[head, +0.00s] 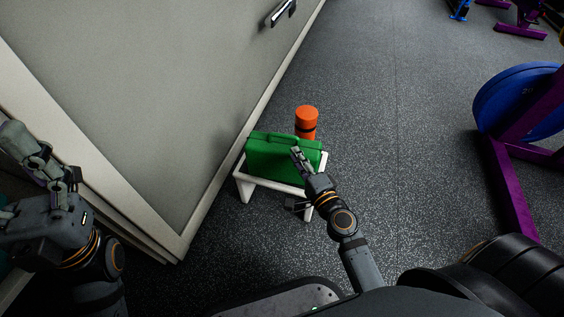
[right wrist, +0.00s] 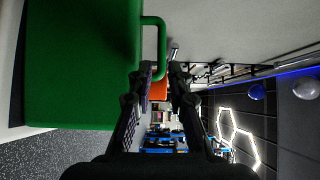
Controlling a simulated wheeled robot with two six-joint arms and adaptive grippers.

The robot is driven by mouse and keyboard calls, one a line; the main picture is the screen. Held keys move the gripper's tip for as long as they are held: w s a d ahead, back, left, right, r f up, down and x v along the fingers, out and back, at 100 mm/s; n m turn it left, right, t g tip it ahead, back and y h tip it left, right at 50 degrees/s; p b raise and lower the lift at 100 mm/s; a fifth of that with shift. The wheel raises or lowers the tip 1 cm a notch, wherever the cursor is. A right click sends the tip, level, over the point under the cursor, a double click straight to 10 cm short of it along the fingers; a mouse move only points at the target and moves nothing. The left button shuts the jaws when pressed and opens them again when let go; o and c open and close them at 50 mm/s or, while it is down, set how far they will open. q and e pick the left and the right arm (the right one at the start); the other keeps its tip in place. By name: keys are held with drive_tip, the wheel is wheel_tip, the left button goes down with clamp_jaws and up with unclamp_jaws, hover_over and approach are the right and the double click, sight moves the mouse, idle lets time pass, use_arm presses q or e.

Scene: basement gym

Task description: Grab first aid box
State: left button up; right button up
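The first aid box is a green case (head: 270,160) standing upright on a small white stool (head: 262,184). In the right wrist view the green box (right wrist: 80,60) fills the upper left, with its handle (right wrist: 161,45) projecting from its side. My right gripper (head: 298,154) is at the top of the box by the handle. In the right wrist view its fingertips (right wrist: 162,70) are apart, with the handle's bar between them and gaps showing. My left gripper (head: 38,158) is at the left edge, away from the box; its finger opening is unclear.
An orange cylinder with a dark band (head: 306,119) stands just behind the box. A grey door (head: 150,90) with a white frame is close on the left. A purple rack (head: 510,185) with a blue weight plate (head: 505,100) stands at right. The floor between is clear.

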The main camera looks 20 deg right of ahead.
sight(283, 135)
drive_tip(key=w, duration=0.4)
drive_tip(key=shift+w+a+p, duration=0.15)
drive_tip(key=shift+a+p, duration=0.15)
drive_tip(key=shift+p, duration=0.1)
drive_tip(key=w, duration=0.5)
drive_tip(key=shift+a+r+p, duration=0.1)
drive_tip(key=shift+a+p, duration=0.3)
drive_tip(key=shift+c, duration=0.3)
clamp_jaws()
